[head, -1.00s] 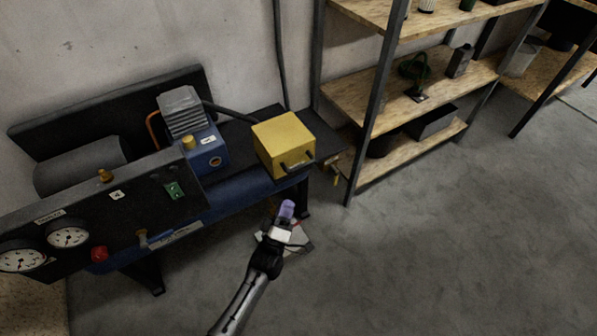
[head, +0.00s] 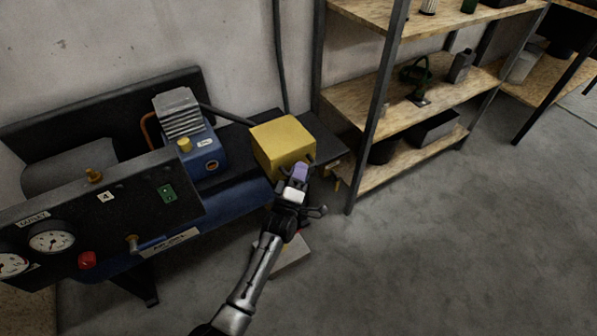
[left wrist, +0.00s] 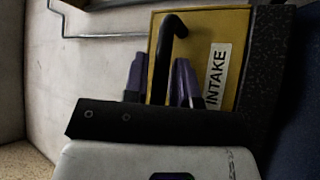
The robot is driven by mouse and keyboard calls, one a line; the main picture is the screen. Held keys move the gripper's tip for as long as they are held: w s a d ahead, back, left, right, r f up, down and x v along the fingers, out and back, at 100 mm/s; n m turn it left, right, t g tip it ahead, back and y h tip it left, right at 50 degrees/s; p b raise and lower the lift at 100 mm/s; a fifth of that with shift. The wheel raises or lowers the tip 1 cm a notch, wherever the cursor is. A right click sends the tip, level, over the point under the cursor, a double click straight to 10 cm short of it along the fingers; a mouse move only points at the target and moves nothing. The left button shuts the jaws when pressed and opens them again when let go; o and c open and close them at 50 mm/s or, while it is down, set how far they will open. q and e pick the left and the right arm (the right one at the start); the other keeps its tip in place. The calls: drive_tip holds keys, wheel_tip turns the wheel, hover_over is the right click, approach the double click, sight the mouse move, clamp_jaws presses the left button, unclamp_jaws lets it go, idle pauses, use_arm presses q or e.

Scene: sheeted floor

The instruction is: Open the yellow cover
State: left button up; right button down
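The yellow cover (head: 282,134) is a box shape on the black bench top, and it looks closed. Its black handle on the front face is mostly hidden by my left gripper (head: 299,172) in the head view. In the left wrist view the yellow face (left wrist: 234,26) carries an INTAKE label, and the black handle (left wrist: 161,55) runs between the two purple fingers of my left gripper (left wrist: 160,82). The fingers are apart, one on each side of the handle, with gaps visible. I cannot tell whether they touch it. My right gripper is not in view.
A blue compressor (head: 201,148) with a grey finned head stands left of the cover. A black panel (head: 110,215) with gauges and a red knob is at the front left. A wooden shelf unit (head: 352,176) stands close on the right. The floor at the right is clear.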

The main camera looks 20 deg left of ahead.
use_arm(q)
clamp_jaws()
idle(0.4)
